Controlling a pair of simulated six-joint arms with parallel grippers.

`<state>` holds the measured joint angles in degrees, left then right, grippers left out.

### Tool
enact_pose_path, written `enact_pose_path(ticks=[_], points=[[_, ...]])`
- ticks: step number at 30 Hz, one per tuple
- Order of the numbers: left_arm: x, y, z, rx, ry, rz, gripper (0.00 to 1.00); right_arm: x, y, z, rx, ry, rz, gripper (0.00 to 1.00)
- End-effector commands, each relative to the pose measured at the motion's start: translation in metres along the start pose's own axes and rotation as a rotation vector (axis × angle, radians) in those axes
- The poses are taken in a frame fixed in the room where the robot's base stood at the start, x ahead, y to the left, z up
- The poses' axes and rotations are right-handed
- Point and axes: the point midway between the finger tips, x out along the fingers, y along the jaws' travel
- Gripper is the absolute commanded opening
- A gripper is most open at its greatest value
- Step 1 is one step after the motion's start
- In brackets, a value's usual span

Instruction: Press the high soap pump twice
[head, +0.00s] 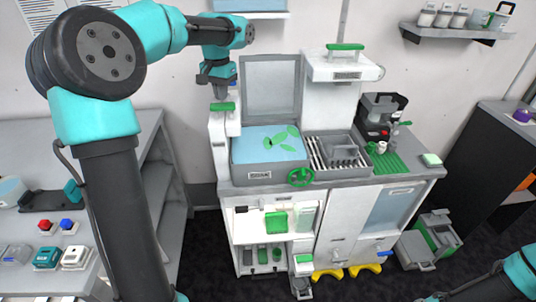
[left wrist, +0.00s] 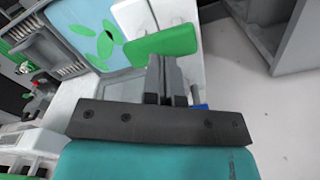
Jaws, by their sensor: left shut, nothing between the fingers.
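The high soap pump appears to be the white column with a green top (head: 222,106) at the left side of the sink. In the left wrist view its green top (left wrist: 160,42) lies just beyond my fingertips. My left gripper (head: 220,94) points down, shut and empty, right over the green top. It also shows in the left wrist view (left wrist: 167,97), with fingers together. I cannot tell whether the fingertips touch the green top. Part of my right arm shows at the bottom right corner; its fingers are not in view.
The blue sink basin (head: 270,143) with green leaf marks is right of the pump. A lower white unit with a green top (head: 303,259) stands near the floor. A green handwheel (head: 300,177) sits on the counter front. A wall shelf (head: 460,33) holds several jars.

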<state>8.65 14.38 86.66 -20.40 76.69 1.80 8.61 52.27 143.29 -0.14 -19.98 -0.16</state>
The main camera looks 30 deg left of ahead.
Motion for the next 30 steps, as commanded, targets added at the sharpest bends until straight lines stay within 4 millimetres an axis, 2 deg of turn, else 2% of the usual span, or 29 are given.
enact_pose_path(ticks=[30], points=[[0.028,0.000,0.000,0.000,-0.002,0.000,0.00,0.000,0.000,0.000,0.000,0.000,0.000,0.43]])
